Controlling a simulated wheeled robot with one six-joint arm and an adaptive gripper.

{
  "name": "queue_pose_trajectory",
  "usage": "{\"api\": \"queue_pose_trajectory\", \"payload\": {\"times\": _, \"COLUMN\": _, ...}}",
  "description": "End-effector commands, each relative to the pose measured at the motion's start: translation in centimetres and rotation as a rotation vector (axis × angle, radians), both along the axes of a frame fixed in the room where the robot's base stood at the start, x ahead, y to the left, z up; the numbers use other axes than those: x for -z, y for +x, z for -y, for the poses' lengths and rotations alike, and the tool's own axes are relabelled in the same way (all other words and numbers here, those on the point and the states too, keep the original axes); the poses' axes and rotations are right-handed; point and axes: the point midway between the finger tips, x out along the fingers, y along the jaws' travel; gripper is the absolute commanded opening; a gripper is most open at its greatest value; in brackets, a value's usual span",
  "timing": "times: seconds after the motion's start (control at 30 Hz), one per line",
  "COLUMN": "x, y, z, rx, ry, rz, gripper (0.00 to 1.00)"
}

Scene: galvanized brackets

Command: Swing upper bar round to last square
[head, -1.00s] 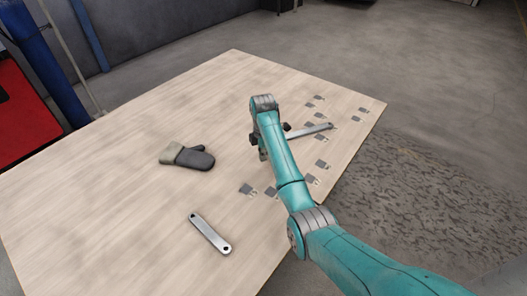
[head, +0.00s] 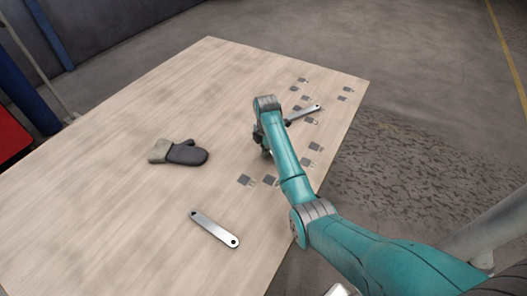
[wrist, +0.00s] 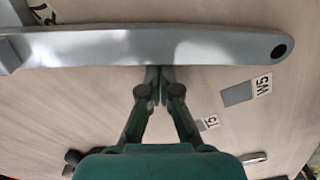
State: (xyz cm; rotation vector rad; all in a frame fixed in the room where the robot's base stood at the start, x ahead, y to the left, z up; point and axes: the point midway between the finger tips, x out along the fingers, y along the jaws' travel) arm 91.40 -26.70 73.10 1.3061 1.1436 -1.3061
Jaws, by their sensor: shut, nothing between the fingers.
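The upper bar (head: 303,115) is a flat silver-grey bar with a dark hole at its end. It lies on the table among dark squares, partly hidden behind my arm. In the wrist view the bar (wrist: 150,47) spans the top of the picture, its holed end at the right. My gripper (wrist: 160,75) is shut and empty, its fingertips right at the bar's near long edge; I cannot tell whether they touch. A grey square (wrist: 238,94) with a white "W5" label lies near the holed end. Which square is the last one cannot be told.
A second silver bar (head: 215,229) lies apart at the table's near side. A grey and black mitt (head: 180,152) lies left of my arm. Several labelled squares (head: 316,146) run along the table's right side. The table's (head: 110,150) left part is clear.

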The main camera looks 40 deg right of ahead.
Motion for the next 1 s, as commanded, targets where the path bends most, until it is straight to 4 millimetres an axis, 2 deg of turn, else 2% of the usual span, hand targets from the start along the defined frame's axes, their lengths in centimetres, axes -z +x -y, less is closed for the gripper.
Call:
{"api": "queue_pose_trajectory", "payload": {"times": 0.17, "x": 0.0, "y": -0.1, "z": 0.5, "rx": 0.001, "ry": 0.0, "rz": 0.0, "gripper": 0.0}}
{"api": "queue_pose_trajectory", "payload": {"times": 0.37, "x": -0.1, "y": -0.4, "z": 3.4, "rx": 0.002, "ry": 0.0, "rz": 0.0, "gripper": 0.0}}
{"api": "queue_pose_trajectory", "payload": {"times": 0.47, "x": 0.0, "y": -0.5, "z": 4.0, "rx": 0.0, "ry": 0.0, "rz": -0.001, "gripper": 0.0}}
{"api": "queue_pose_trajectory", "payload": {"times": 0.8, "x": 0.0, "y": -0.4, "z": 3.7, "rx": -0.001, "ry": 0.0, "rz": 0.0, "gripper": 0.0}}
{"api": "queue_pose_trajectory", "payload": {"times": 0.93, "x": 0.0, "y": 0.2, "z": 2.5, "rx": -0.002, "ry": 0.0, "rz": 0.0, "gripper": 0.0}}
{"api": "queue_pose_trajectory", "payload": {"times": 1.0, "x": 0.0, "y": 0.8, "z": 1.3, "rx": -0.003, "ry": 0.0, "rz": -0.001, "gripper": 0.0}}
